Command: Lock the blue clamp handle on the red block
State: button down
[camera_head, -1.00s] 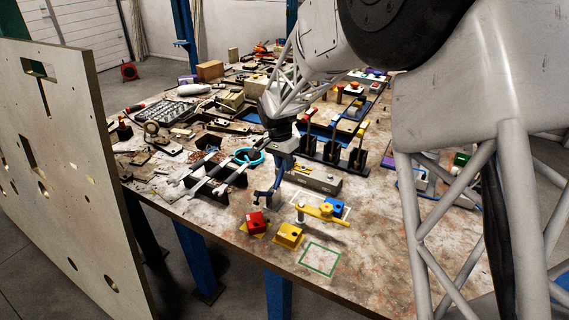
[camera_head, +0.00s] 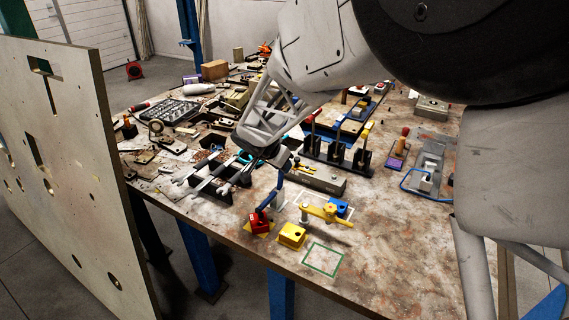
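The red block (camera_head: 260,223) sits on a yellow base near the front edge of the table. The blue clamp handle (camera_head: 279,184) rises from beside the block and stands up, leaning slightly right. Its lower blue part (camera_head: 266,204) is close to the block's upper side; I cannot tell whether it touches. My gripper (camera_head: 268,158) is behind and above the handle, small and dark in the view. A gap seems to show between it and the handle top, but contact is hard to judge. Its fingers are too small to read.
A yellow block (camera_head: 291,236) and a yellow clamp arm (camera_head: 327,212) over a blue block (camera_head: 338,207) stand to the right. A green outlined square (camera_head: 322,259) is empty at the front. A black rack (camera_head: 222,180) lies left, a row of upright levers (camera_head: 338,152) behind.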

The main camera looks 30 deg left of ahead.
jog(key=shift+s+t, duration=1.2)
jog(key=shift+t, duration=0.4)
jog(key=shift+s, duration=0.1)
jog(key=c, duration=1)
grip_release()
jog(key=shift+w, duration=0.2)
